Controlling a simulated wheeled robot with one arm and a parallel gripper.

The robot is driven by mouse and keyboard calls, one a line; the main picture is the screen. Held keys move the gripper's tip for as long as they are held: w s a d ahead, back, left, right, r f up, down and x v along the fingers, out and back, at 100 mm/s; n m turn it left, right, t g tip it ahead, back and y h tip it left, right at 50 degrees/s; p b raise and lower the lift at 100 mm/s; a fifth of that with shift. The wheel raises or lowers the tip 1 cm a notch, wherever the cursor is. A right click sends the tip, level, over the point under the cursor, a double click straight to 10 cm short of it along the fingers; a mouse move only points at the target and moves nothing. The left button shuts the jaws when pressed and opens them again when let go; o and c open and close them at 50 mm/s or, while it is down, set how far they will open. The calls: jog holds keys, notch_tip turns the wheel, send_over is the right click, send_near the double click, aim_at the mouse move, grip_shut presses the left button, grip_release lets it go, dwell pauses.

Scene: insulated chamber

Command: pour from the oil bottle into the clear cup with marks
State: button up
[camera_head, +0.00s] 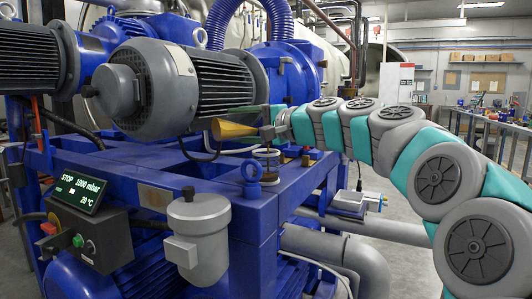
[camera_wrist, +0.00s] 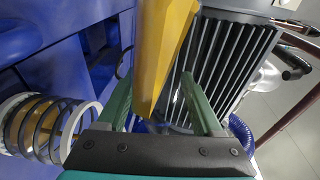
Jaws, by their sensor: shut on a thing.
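My gripper (camera_head: 258,131) is shut on the oil bottle (camera_head: 229,129), a yellow-amber tapered body. The bottle lies nearly level in the head view, its wide end pointing left. In the wrist view the bottle (camera_wrist: 166,45) stands between the two green fingers of my gripper (camera_wrist: 156,82). The clear cup with marks (camera_head: 267,157) stands on the blue frame, just below my gripper and partly covered by it. In the wrist view the cup (camera_wrist: 44,128) is at the lower left, with dark rings and some yellow showing through. I cannot tell how full it is, and no stream is visible.
A large grey motor (camera_head: 165,90) is behind and left of the bottle. A blue lifting eye (camera_head: 252,180) stands close in front of the cup. A small brown object (camera_head: 306,158) is right of the cup. A grey canister (camera_head: 198,225) and display box (camera_head: 80,205) are in front.

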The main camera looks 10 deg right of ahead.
jog(key=shift+f+m, duration=0.1)
jog(key=shift+m, duration=0.5)
dwell(2.1)
